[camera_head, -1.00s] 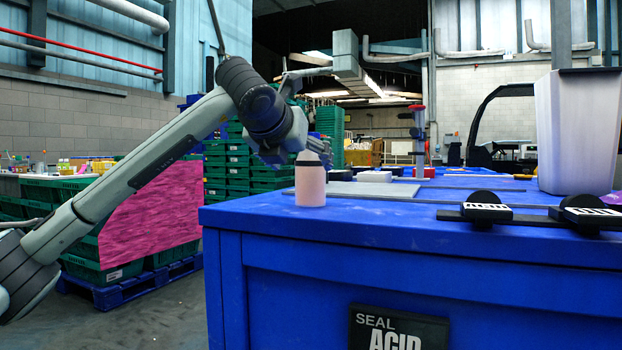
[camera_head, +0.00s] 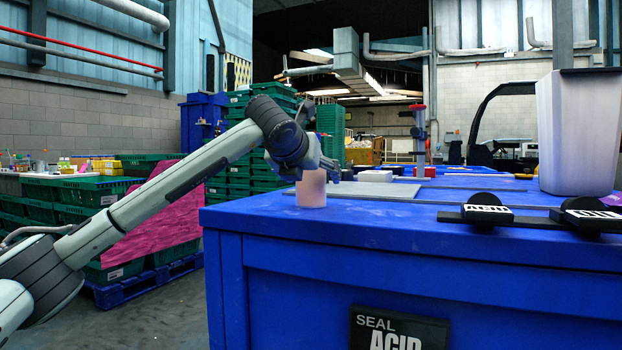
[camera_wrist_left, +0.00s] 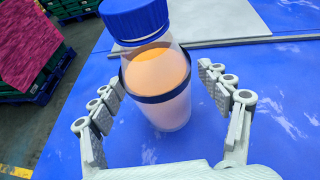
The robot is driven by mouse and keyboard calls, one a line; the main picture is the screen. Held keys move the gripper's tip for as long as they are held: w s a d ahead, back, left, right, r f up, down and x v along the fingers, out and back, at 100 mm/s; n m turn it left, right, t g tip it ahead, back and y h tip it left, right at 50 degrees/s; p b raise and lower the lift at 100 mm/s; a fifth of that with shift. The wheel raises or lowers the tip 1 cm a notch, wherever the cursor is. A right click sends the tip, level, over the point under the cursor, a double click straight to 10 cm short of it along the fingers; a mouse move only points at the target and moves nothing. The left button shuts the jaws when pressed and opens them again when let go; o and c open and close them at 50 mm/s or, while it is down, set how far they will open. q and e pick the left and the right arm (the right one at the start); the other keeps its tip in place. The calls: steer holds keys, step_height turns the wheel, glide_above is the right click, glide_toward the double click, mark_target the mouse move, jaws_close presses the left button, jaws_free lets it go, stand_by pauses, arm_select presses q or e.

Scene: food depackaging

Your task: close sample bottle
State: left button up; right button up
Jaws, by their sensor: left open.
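The sample bottle (camera_head: 311,190) stands upright near the front left corner of the blue table, pale pink in the head view. In the left wrist view the bottle (camera_wrist_left: 165,112) looks clear with orange contents and a dark band around it. A blue cap (camera_wrist_left: 136,18) shows at its top; I cannot tell how tightly it sits. My left gripper (camera_head: 322,168) is at the bottle's upper part and hides its top in the head view. In the wrist view its open fingers (camera_wrist_left: 160,78) stand on either side of the bottle, with gaps visible. My right gripper is not in view.
A flat grey board (camera_head: 372,189) lies behind the bottle. Black labelled holders (camera_head: 487,212) and a tall white container (camera_head: 577,135) stand to the right on the blue table (camera_head: 400,225). Green crates (camera_head: 222,185) are stacked beyond the left edge.

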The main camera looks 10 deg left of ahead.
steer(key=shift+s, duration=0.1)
arm_select(q)
steer(key=c, duration=1.5)
steer(key=shift+o, duration=0.2)
steer(key=shift+r, duration=0.45)
steer(key=s+a+r+p, duration=0.1)
steer(key=s+a+r, duration=0.1)
steer(key=a+r, duration=0.8)
steer(key=shift+s+a+r, duration=0.15)
steer(key=shift+s+a, duration=0.15)
steer(key=shift+a, duration=0.45)
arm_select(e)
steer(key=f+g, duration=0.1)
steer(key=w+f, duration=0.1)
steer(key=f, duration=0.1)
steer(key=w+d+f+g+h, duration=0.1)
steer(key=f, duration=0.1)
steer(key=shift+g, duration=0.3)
